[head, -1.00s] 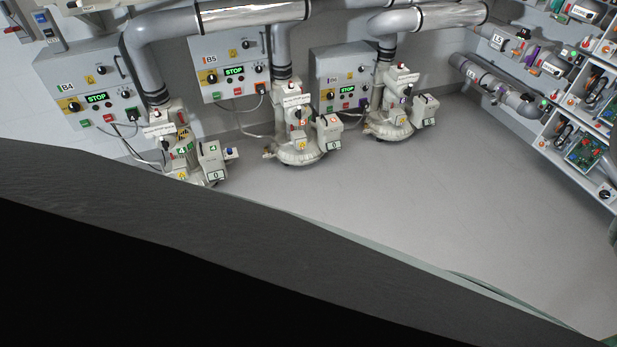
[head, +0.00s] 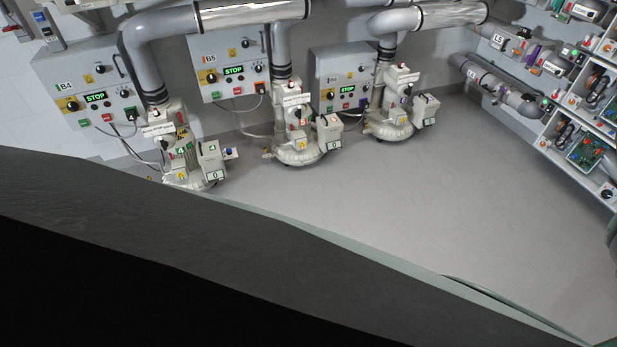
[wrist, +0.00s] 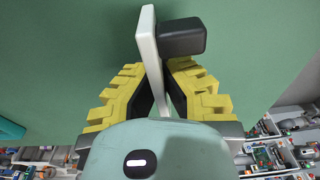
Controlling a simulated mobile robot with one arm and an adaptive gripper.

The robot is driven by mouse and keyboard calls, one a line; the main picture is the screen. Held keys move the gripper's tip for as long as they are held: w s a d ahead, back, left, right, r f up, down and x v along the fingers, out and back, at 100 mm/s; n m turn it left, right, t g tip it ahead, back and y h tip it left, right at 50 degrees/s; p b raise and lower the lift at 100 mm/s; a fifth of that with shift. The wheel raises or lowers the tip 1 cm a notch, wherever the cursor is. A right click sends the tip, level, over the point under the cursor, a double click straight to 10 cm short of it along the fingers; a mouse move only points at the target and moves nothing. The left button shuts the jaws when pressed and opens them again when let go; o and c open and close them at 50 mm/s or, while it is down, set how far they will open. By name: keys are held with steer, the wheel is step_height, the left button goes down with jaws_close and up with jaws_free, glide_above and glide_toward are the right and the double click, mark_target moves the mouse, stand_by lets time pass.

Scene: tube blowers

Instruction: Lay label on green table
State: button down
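In the wrist view my gripper (wrist: 161,88) has its yellow ribbed fingers closed on the label (wrist: 148,42), a thin white plate seen nearly edge-on. A dark grey block (wrist: 183,37) sits against the right face of the plate. The plate sticks out past the fingertips. The green table (wrist: 70,45) fills most of the wrist view behind the label. I cannot tell whether the label touches it. Neither my gripper nor the label shows in the head view.
In the head view, blowers (head: 298,140) stand along the wall under grey pipes, with control boxes (head: 228,72) behind them. Shelves (head: 575,140) with parts are at the right. The grey floor (head: 400,200) between is clear. A large dark shape hides the lower left.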

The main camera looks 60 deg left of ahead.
steer(key=shift+d, duration=0.1)
steer(key=shift+f, duration=0.15)
steer(key=c, duration=1.1)
jaws_free()
steer(key=shift+c, duration=0.2)
steer(key=shift+r, duration=0.2)
step_height(320, 180, up, 3)
steer(key=shift+r+p, duration=0.1)
steer(key=shift+p, duration=1.05)
steer(key=shift+s+a+r+p, duration=0.1)
steer(key=shift+s+r+p, duration=0.15)
steer(key=shift+r, duration=1.2)
steer(key=shift+s+a+r+p, duration=0.1)
steer(key=shift+s+r+p, duration=0.1)
steer(key=shift+r, duration=1.3)
steer(key=shift+s+r+p, duration=0.15)
steer(key=shift+r+p, duration=0.1)
steer(key=shift+r, duration=1.2)
